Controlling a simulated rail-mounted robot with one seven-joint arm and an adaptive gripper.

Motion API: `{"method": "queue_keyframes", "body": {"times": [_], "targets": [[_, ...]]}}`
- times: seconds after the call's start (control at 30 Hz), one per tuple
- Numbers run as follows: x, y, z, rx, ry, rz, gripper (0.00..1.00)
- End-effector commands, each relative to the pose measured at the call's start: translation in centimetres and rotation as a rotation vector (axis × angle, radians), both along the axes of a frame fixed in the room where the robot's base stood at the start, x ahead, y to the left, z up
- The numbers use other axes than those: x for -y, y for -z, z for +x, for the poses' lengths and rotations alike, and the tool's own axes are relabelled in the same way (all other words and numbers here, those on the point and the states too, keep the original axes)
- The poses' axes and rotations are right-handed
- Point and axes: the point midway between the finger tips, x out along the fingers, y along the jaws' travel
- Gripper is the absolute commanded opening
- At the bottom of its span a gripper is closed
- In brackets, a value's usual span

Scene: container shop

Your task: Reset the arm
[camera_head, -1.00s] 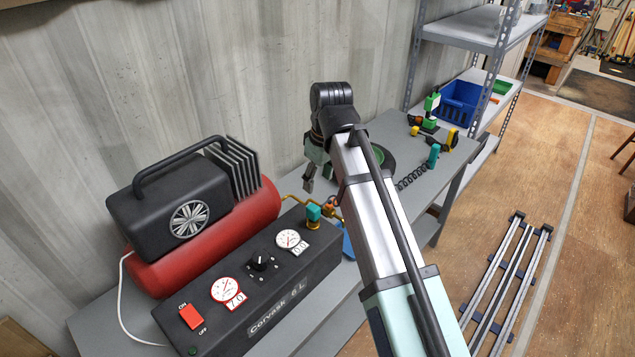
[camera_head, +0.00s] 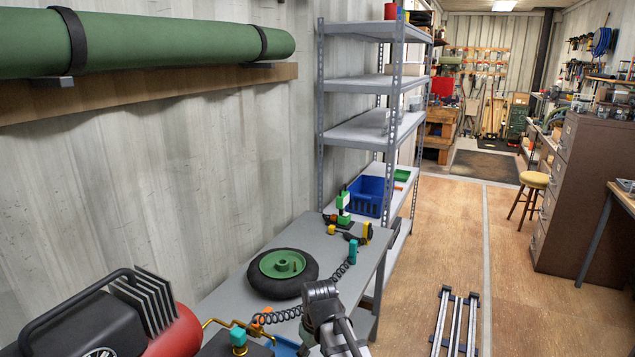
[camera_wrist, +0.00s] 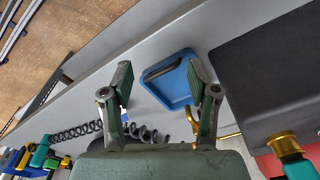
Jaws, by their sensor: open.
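My gripper (camera_wrist: 158,88) is open and empty in the wrist view, its two fingers apart above the grey bench (camera_wrist: 245,55). A blue tray (camera_wrist: 172,80) with a dark strip-shaped item in it lies on the bench beyond the fingers. In the head view my arm's wrist end shows at the bottom centre, in front of the bench; the fingertips cannot be made out there.
The red and black compressor (camera_head: 110,325) stands at the lower left. A wheel with a green hub (camera_head: 283,270), a coiled hose (camera_head: 315,290) and a green pump-like tool (camera_head: 343,207) are on the bench. Grey shelving (camera_head: 360,130) stands behind. Floor rails (camera_head: 455,320) lie at right.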

Motion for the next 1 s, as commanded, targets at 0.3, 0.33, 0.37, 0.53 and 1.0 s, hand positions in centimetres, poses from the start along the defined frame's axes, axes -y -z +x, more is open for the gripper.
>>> {"method": "queue_keyframes", "body": {"times": [0.3, 0.33, 0.37, 0.53, 1.0], "targets": [[12.1, 12.0, -5.8, -0.046, 0.360, -0.028, 0.60], [13.0, 12.8, -6.5, -0.050, 0.390, -0.030, 0.60], [13.8, 13.6, -7.1, -0.053, 0.419, -0.033, 0.60], [18.0, 17.6, -11.0, -0.070, 0.571, -0.045, 0.60], [18.2, 29.8, -23.8, -0.345, 0.578, -0.128, 0.60]]}}
